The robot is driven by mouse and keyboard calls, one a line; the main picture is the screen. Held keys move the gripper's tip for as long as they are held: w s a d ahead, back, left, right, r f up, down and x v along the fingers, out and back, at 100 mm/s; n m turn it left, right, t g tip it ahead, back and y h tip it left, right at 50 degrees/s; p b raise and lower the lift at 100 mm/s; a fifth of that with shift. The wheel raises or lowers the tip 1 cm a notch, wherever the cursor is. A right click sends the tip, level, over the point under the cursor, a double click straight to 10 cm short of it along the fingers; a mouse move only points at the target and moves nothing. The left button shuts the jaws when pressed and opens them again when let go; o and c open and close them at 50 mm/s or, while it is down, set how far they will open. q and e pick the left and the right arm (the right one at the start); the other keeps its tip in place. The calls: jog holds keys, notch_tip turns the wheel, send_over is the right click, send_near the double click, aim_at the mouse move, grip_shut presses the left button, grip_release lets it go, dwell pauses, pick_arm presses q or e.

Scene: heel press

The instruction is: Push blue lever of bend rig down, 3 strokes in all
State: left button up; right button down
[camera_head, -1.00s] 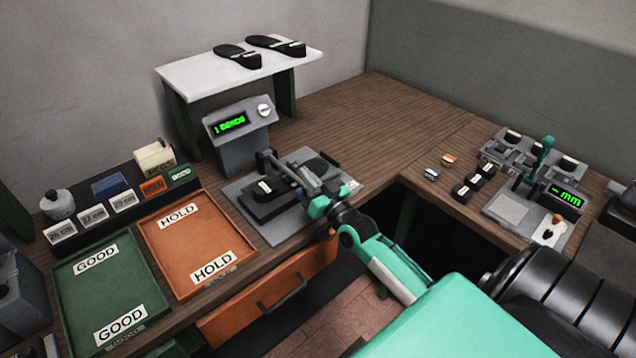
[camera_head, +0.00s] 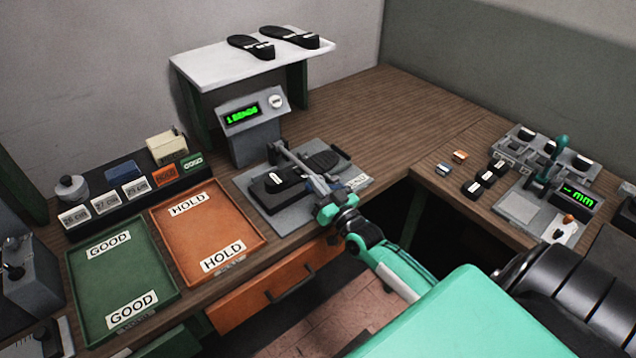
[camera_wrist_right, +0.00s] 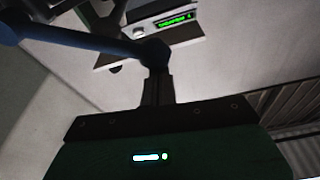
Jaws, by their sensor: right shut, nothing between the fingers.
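The bend rig (camera_head: 247,188) is a grey plate with a black sole clamped on it, at the front edge of the bench. Its blue lever (camera_head: 296,161) slopes down towards my right gripper (camera_head: 326,194). In the right wrist view the lever (camera_wrist_right: 85,40) ends in a rounded tip beside the shut fingers (camera_wrist_right: 156,86); they seem to touch, with nothing held between them. The rig's counter display (camera_head: 243,115) glows green and seems to read "1 BENDS". The lever's front end is partly hidden by my gripper. My left gripper is out of view.
An orange HOLD tray (camera_head: 214,262) and a green GOOD tray (camera_head: 84,277) lie left of the rig. A white shelf (camera_head: 215,68) with two soles stands behind. A gauge station (camera_head: 519,208) is at right. An open gap lies between the bench parts.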

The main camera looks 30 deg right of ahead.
jog(key=shift+a+f+n, duration=0.25)
jog(key=shift+f+n, duration=0.05)
jog(key=shift+f, duration=0.05)
jog(key=shift+s+a+f+n+y+b, duration=0.1)
jog(key=shift+a+f+n+y+b, duration=0.4)
jog(key=shift+f+n, duration=0.35)
jog(key=shift+a+f+n+y+b, duration=0.3)
jog(key=shift+a+f+n+b, duration=0.2)
jog(key=shift+f+n, duration=0.3)
jog(key=shift+s+a+f+n+g+y+b, duration=0.15)
jog(key=shift+a+f+n+y+b, duration=0.15)
jog(key=shift+f+n+b, duration=0.5)
jog(key=shift+w+a+f+n+g+y+b, duration=0.1)
jog(key=shift+a+f+n+g+y+b, duration=0.15)
jog(key=shift+f+n, duration=0.9)
jog(key=shift+r, duration=0.1)
